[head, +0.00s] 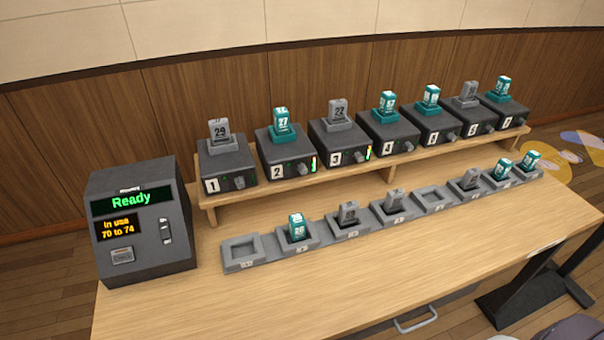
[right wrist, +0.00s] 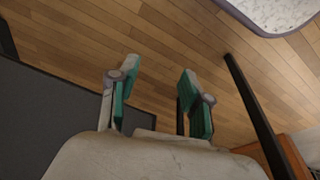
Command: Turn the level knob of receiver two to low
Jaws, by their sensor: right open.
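Receiver two (head: 284,157) is a dark box labelled 2 on the raised wooden shelf, second from the left. A teal transmitter marked 27 (head: 283,123) stands in the teal holder on top of it. Its level knob (head: 302,169) is on the front face, right of the number; its pointer setting is too small to read. My right gripper (right wrist: 155,95) is open and empty over the wooden floor in the right wrist view, away from the receivers. My left gripper is not in view.
A dark console (head: 140,222) reading "Ready" and "In use 70 to 74" stands at the table's left end. A grey row of trays (head: 240,265), some empty, some holding transmitters, lies before the receivers. The table's front (head: 200,310) is clear.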

